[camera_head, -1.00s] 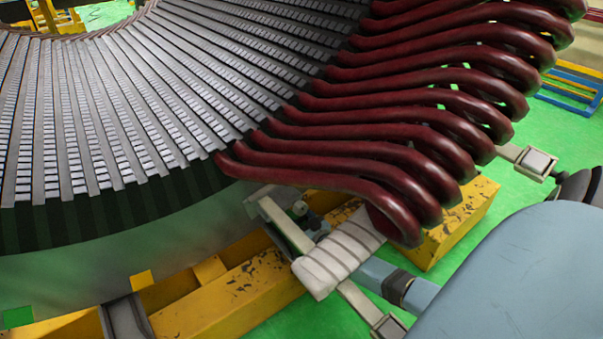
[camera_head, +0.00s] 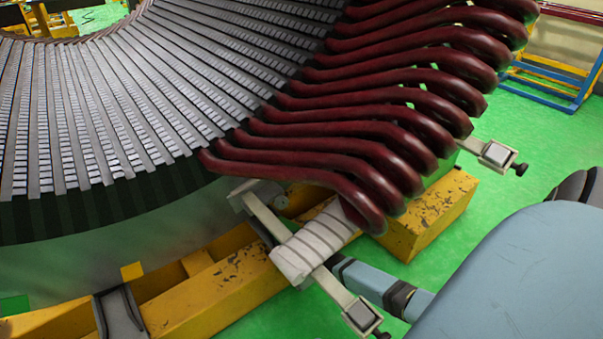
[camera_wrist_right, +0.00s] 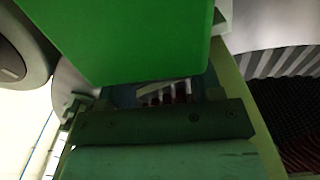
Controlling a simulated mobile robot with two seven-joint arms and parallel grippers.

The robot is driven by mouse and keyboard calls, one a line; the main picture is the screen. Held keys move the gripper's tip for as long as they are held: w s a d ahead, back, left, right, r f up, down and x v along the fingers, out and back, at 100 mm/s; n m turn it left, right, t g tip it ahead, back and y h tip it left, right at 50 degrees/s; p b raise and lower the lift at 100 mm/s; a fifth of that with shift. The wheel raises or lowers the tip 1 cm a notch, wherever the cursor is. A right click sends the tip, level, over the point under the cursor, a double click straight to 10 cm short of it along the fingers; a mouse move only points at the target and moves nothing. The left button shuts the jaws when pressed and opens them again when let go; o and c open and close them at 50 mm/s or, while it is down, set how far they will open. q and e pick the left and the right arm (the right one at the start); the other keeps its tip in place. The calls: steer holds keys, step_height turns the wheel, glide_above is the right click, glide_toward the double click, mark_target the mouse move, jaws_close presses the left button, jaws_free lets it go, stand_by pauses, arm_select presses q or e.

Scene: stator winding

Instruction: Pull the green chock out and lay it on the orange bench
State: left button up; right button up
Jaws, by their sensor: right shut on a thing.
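A large bright green block face, which I take as the green chock (camera_wrist_right: 135,40), fills the top of the right wrist view, very close to the camera. Below it is a dark green plate with screws (camera_wrist_right: 160,122), seemingly part of my right gripper. My right arm (camera_head: 505,270) comes in from the right in the head view. Its slim blue wrist (camera_head: 368,282) runs under a white-wrapped bar beside the stator, which hides the jaws. My right gripper is shut on the chock. The orange bench cannot be made out. My left gripper is not in view.
The stator (camera_head: 120,110) fills the left, with dark red coil ends (camera_head: 340,140) bulging right. A clamp bar (camera_head: 345,295) and the white-wrapped bar (camera_head: 315,245) stand close to my wrist. A chipped yellow beam (camera_head: 205,300) lies below. Green floor (camera_head: 540,140) is clear at right.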

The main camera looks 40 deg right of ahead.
steer(key=shift+s, duration=0.45)
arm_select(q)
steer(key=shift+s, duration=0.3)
arm_select(e)
steer(key=o, duration=1.4)
steer(key=shift+c, duration=0.2)
steer(key=shift+s, duration=0.2)
arm_select(q)
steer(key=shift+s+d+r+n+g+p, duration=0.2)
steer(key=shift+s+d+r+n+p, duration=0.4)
steer(key=shift+p, duration=0.75)
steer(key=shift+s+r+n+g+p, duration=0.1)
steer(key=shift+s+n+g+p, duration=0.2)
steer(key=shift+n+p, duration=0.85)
arm_select(e)
steer(key=s+a, duration=0.1)
steer(key=s, duration=1.2)
steer(key=shift+s+a, duration=0.15)
steer(key=shift+a, duration=0.05)
